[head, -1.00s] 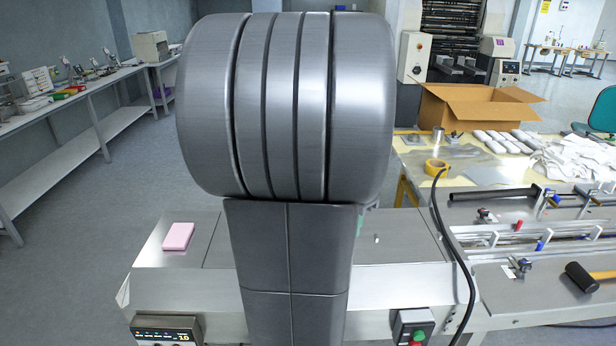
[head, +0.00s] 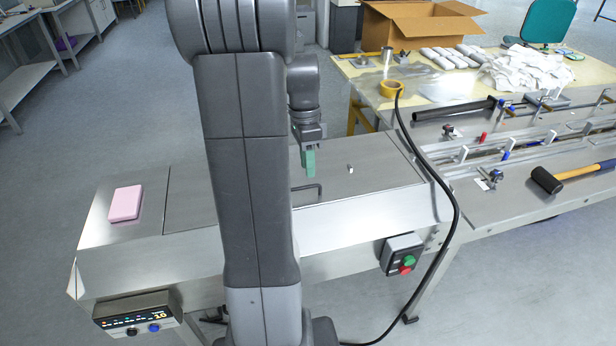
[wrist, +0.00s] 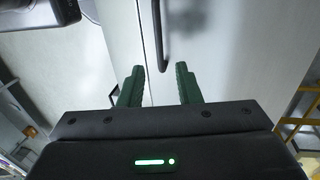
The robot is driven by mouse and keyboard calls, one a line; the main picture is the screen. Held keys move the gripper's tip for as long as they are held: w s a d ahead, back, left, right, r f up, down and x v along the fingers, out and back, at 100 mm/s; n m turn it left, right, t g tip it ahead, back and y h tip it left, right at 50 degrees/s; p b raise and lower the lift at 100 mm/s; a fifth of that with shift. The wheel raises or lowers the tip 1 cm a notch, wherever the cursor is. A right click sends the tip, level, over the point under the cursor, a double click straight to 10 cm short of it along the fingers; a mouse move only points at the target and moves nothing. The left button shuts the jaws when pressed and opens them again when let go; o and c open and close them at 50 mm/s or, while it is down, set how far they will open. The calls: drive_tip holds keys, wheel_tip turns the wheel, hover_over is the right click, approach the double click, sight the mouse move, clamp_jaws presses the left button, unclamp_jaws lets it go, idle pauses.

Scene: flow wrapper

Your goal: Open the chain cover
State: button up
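The chain cover (head: 380,165) is a flat brushed-steel lid on top of the machine, and it lies flat and closed. A dark bar handle (head: 307,188) is on its front part, partly hidden behind my arm; it also shows in the wrist view (wrist: 164,35). My gripper (head: 308,163) has green fingers and points down above the cover, a little behind the handle in the head view. In the wrist view my gripper (wrist: 159,75) is open and empty, with the handle's near end ahead of the gap between the fingertips. Contact is not visible.
A pink block (head: 126,203) lies on the left of the machine top. A control box with green and red buttons (head: 403,255) is on the front. A black cable (head: 457,215) hangs at the right end. A hammer (head: 570,177) lies on the bench at the right.

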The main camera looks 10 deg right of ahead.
hover_over(308, 195)
drive_tip(key=shift+f, duration=2.2)
drive_tip(key=shift+c, duration=0.2)
clamp_jaws()
